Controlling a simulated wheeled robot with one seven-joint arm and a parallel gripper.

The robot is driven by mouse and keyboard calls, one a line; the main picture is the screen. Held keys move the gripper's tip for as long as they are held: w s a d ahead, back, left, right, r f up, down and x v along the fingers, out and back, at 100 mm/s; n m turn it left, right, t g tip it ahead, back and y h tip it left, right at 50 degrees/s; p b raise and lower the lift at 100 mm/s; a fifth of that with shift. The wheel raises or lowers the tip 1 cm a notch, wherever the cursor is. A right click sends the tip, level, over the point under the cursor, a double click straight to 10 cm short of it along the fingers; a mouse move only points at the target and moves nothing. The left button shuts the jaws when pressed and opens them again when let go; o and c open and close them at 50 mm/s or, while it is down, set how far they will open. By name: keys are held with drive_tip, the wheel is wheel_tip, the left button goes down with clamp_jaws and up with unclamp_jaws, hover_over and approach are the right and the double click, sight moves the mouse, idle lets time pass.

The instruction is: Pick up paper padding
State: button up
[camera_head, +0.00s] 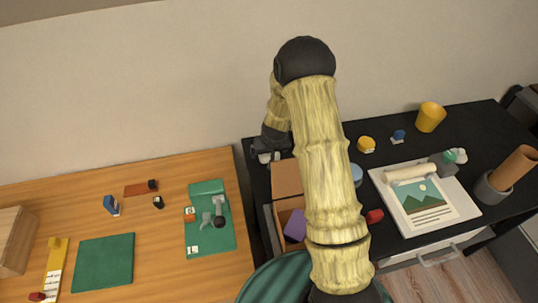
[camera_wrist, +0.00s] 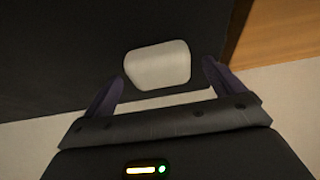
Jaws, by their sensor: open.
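A pale, rounded block, which looks like the paper padding (camera_wrist: 157,65), lies on the black desk in the wrist view. My gripper (camera_wrist: 163,76) is open, with one dark finger to the left of the padding and one to the right. Gaps show between the padding and both fingers, and nothing is held. In the head view my gripper (camera_head: 268,152) is at the back left corner of the black desk. A small pale patch of the padding (camera_head: 264,158) shows under it; the rest is hidden by my gripper.
An open cardboard box (camera_head: 286,178) with a purple item (camera_head: 295,226) stands just in front. The wooden desk (camera_head: 150,240) adjoins on the left, and the wall (camera_head: 130,90) is close behind. A print (camera_head: 427,205) with a cream roll (camera_head: 410,173) lies right.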

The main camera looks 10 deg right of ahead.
drive_tip(key=c, duration=1)
drive_tip(key=shift+r, duration=0.1)
drive_tip(key=shift+c, duration=0.2)
wheel_tip(320, 180, up, 18)
drive_tip(key=shift+p, duration=0.4)
